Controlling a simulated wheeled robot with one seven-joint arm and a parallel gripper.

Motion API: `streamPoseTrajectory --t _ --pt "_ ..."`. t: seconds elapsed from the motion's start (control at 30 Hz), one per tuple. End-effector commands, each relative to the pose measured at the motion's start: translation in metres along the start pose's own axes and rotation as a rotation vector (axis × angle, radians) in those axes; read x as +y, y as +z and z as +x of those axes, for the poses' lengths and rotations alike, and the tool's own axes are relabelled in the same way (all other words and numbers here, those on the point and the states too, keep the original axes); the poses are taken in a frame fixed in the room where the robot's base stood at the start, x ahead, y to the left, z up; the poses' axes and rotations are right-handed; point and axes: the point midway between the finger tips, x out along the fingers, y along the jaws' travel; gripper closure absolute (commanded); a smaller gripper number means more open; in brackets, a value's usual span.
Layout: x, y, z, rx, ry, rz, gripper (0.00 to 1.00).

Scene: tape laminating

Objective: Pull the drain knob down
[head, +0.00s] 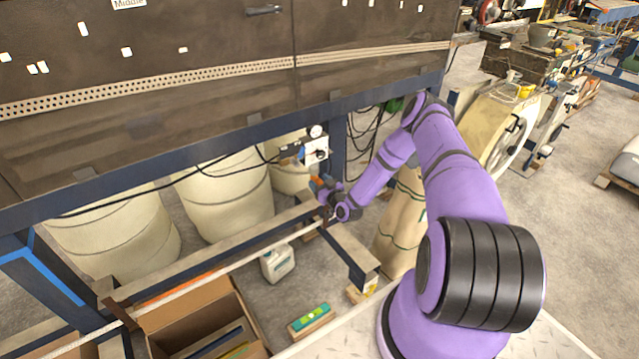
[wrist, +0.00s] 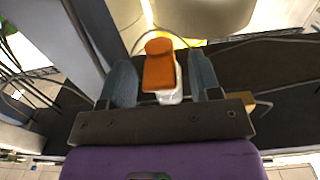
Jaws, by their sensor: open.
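An orange knob (wrist: 158,68) shows in the middle of the wrist view, on top of a white and clear body (wrist: 171,97). I take it for the drain knob. My gripper (wrist: 161,72) is open, with one blue-grey finger on each side of the knob. A gap shows between the knob and each finger, wider on the right. In the head view my gripper (head: 324,186) is low by the machine frame, below a gauge unit (head: 314,146). Some orange shows at its fingers, too small to make out.
A blue steel post (head: 336,150) stands just behind my gripper, with hanging cables to its right. Cream barrels (head: 222,195) stand to the left. A white jug (head: 278,262) and a cardboard box (head: 205,315) are below the frame rail.

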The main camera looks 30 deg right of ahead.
Motion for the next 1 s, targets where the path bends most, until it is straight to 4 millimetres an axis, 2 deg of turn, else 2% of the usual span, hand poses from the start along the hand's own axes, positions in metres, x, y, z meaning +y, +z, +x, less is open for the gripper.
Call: streamPoseTrajectory --t 0.27,0.3,0.53,0.57,0.67,0.83,1.0 --pt "0.0 0.0 0.002 0.0 0.0 0.0 0.43" --pt "0.0 0.0 0.002 0.0 0.0 0.0 0.45" --pt "0.0 0.0 0.002 0.0 0.0 -0.001 0.98" --pt "0.0 0.0 0.002 0.0 0.0 -0.001 1.0" --pt "0.0 0.001 0.002 -0.001 0.0 -0.001 1.0" --pt "-0.001 0.016 0.002 -0.002 -0.002 -0.002 1.0" --pt "0.0 0.017 0.001 -0.002 -0.001 0.0 1.0"
